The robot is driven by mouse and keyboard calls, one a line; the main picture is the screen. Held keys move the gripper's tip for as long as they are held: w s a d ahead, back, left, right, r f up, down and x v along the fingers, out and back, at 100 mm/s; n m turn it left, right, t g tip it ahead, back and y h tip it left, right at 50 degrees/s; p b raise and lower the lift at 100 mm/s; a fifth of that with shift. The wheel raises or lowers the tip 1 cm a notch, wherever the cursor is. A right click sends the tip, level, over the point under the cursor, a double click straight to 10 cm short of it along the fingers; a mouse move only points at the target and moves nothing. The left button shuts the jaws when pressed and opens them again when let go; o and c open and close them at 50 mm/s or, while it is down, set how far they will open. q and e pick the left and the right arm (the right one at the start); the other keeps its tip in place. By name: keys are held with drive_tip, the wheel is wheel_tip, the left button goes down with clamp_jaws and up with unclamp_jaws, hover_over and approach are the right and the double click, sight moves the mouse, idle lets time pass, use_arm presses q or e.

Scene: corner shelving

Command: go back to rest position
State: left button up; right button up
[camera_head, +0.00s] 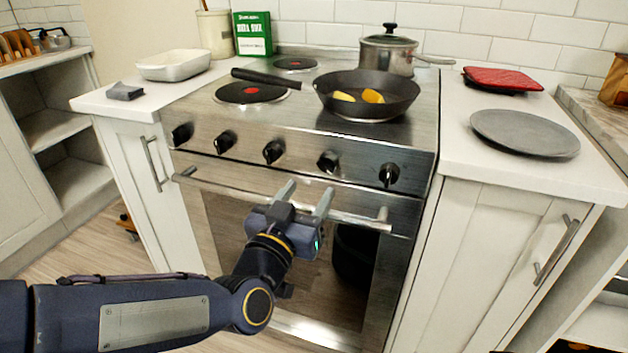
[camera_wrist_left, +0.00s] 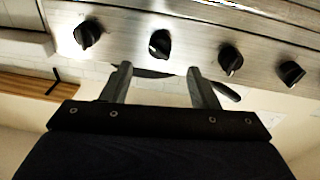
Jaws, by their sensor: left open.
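My left gripper (camera_head: 306,197) is in front of the oven door, near the oven handle (camera_head: 345,217) in the head view. Its two fingers are apart with nothing between them. In the left wrist view my left gripper (camera_wrist_left: 158,77) points at the stove's front panel (camera_wrist_left: 195,45) with its row of black knobs. Whether a finger touches the handle cannot be told. My left arm comes in from the lower left. My right gripper is not in view.
A black pan (camera_head: 368,95) with yellow food sits on the stove. A lidded pot (camera_head: 388,55) stands behind it. A grey plate (camera_head: 524,133) lies on the right counter, a white dish (camera_head: 173,66) on the left. Floor shows at lower left.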

use_arm(q)
drive_tip(key=shift+s+a, duration=0.1)
drive_tip(key=shift+s, duration=0.15)
drive_tip(key=shift+a+f, duration=0.1)
drive_tip(key=s+a+f+n+g+y, duration=0.1)
drive_tip(key=s+a+f+g, duration=0.25)
drive_tip(key=a, duration=0.25)
drive_tip(key=s+a+f+n+g, duration=0.1)
drive_tip(key=s+a+f+g, duration=0.2)
drive_tip(key=s+a+f, duration=0.15)
drive_tip(key=s+a+f+n+g+y, duration=0.1)
drive_tip(key=s+a+f+n+g, duration=0.2)
drive_tip(key=s, duration=0.4)
drive_tip(key=s+a+f+g+y, duration=0.1)
drive_tip(key=s+a+f+g, duration=0.25)
drive_tip(key=s, duration=0.45)
wheel_tip(320, 180, up, 29)
drive_tip(key=p, duration=2.9)
drive_tip(key=shift+w+a+t+p, duration=0.2)
drive_tip(key=shift+w+t+p, duration=0.05)
drive_tip(key=shift+t+p, duration=0.15)
